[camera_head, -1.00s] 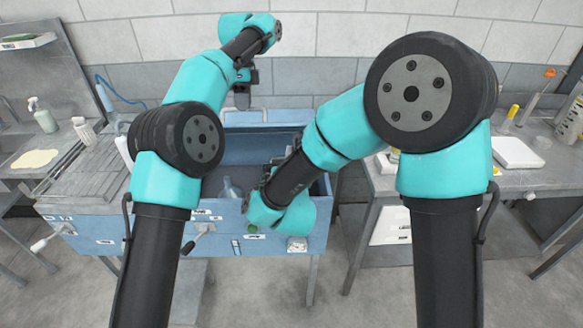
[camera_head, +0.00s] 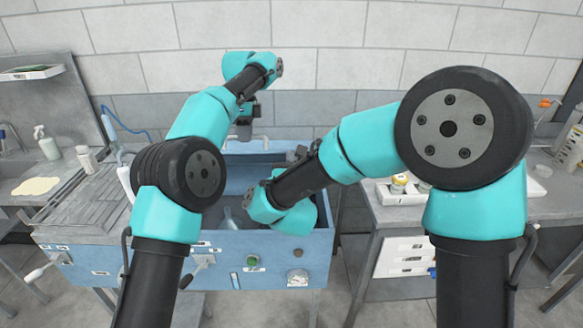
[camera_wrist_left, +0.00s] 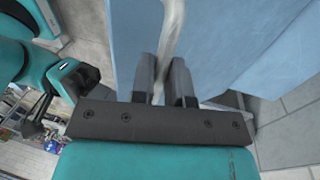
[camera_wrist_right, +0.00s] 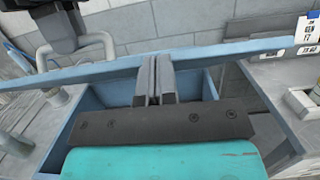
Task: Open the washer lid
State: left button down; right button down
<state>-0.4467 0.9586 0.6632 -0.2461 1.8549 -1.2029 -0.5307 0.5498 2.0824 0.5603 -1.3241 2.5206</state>
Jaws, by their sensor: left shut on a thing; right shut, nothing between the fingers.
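The blue washer (camera_head: 225,258) stands in the middle of the head view with its tub open. Its lid stands raised at the back; its upper edge shows in the head view (camera_head: 232,147), and its panel fills much of the left wrist view (camera_wrist_left: 225,45). My left gripper (camera_head: 244,131) is shut on the pale lid handle (camera_wrist_left: 172,35) at the back. My right gripper (camera_wrist_right: 157,62) is shut and empty, its fingertips close to the lid's edge (camera_wrist_right: 215,53); I cannot tell whether they touch. In the head view, my right arm hides part of the tub.
A clear bottle-like object (camera_head: 231,216) shows in the tub. The left counter holds a spray bottle (camera_head: 48,145) and a white jar (camera_head: 86,158). A right table (camera_head: 378,213) carries a tray (camera_head: 399,191). A tiled wall (camera_head: 330,40) rises behind the washer.

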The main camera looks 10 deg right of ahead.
pick_arm(q)
jog(key=c, duration=1.4)
grip_release()
jog(key=shift+w+f, duration=0.3)
jog(key=shift+f, duration=0.35)
jog(key=shift+c, duration=0.2)
jog(key=o, duration=0.3)
jog(key=shift+r, duration=0.15)
jog(key=shift+s+r, duration=0.1)
jog(key=shift+r, duration=0.05)
